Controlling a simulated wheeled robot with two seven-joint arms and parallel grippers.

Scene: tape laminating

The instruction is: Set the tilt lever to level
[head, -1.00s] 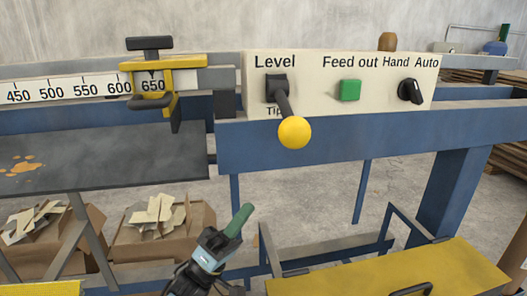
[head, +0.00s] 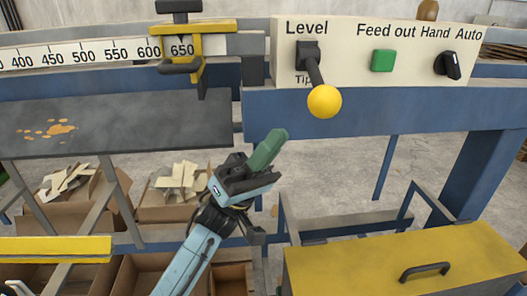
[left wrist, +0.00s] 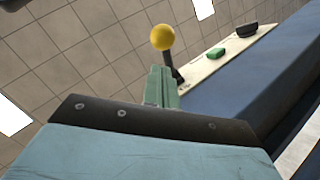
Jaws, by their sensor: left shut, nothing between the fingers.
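The tilt lever (head: 313,70) is a dark lever with a yellow ball knob (head: 324,101), mounted on the cream panel (head: 345,84) between the labels "Level" above and "Tip" below. Its arm slants down and to the right, with the knob low, beside the "Tip" label. My left gripper (head: 268,150) has green fingers, shut and empty, below and left of the knob and apart from it. In the left wrist view the knob (left wrist: 163,38) shows just beyond the green fingers (left wrist: 161,86). My right gripper is not in view.
A green button (head: 383,61) and a black Hand/Auto switch (head: 448,65) sit right of the lever. A yellow clamp (head: 193,47) stands on the ruler at left. A blue beam (head: 380,115) runs below the panel. A yellow lid (head: 400,262) lies lower right.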

